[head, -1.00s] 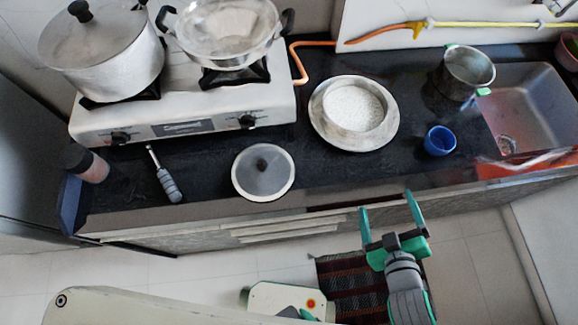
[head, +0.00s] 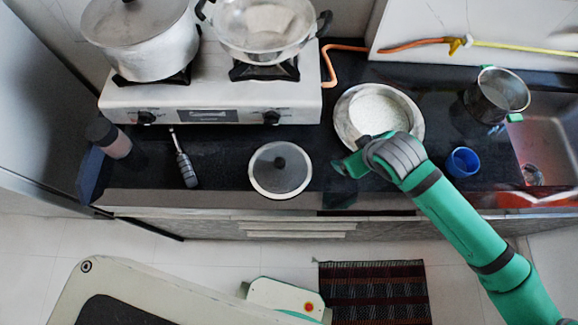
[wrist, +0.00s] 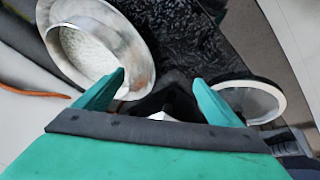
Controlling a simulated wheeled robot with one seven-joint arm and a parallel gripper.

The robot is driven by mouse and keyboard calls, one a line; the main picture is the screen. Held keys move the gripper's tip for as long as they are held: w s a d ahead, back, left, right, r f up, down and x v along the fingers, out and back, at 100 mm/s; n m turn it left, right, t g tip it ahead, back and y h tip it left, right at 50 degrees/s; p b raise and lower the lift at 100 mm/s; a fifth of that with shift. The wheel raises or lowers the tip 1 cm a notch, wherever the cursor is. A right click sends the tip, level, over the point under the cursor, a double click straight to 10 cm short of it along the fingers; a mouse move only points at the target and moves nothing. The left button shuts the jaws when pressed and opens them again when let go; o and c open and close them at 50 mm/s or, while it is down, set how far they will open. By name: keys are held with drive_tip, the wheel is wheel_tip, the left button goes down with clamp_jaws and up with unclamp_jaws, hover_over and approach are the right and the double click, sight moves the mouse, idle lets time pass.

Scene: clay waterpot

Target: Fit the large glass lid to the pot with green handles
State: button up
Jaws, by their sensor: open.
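The glass lid (head: 280,170) with a pale rim and dark knob lies flat on the black counter in front of the stove. It also shows at the right in the wrist view (wrist: 252,100), partly behind a finger. The pot with green handles (head: 497,95) stands uncovered at the back right, beside the sink. My gripper (head: 346,172) is open over the counter, right of the lid and by the rice bowl's plate. In the wrist view its two green fingers (wrist: 160,90) are apart with nothing between them. My wrist hides part of the plate in the head view.
A metal bowl of white grains (head: 378,112) sits on a wide plate behind my gripper. A blue cup (head: 462,162) stands to the right. The stove (head: 210,102) carries a lidded pot and a glass-covered pan. A grey-handled tool (head: 184,165) lies left of the lid.

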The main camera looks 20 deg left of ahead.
drive_tip(key=s+a+r+n+g, duration=0.1)
drive_tip(key=a+r+n+g, duration=0.15)
drive_tip(key=a, duration=0.75)
drive_tip(key=n+g+h, duration=0.1)
drive_tip(key=g+h, duration=0.1)
drive_tip(key=g, duration=0.1)
approach(280, 162)
drive_tip(key=f, duration=0.5)
drive_tip(key=shift+w+d+f, duration=0.1)
drive_tip(key=shift+w+d, duration=0.1)
drive_tip(key=shift+w, duration=0.05)
drive_tip(key=shift+s+a+f, duration=0.1)
drive_tip(key=shift+s+f, duration=0.05)
drive_tip(key=shift+f, duration=0.7)
drive_tip(key=shift+s+a+f, duration=0.1)
drive_tip(key=shift+s+f, duration=0.05)
drive_tip(key=shift+f, duration=0.65)
drive_tip(key=shift+s+a+f, duration=0.1)
drive_tip(key=shift+s+f, duration=0.05)
drive_tip(key=shift+f, duration=0.7)
drive_tip(key=c, duration=2.3)
drive_tip(key=shift+d+f, duration=0.1)
clamp_jaws()
drive_tip(key=shift+w, duration=0.1)
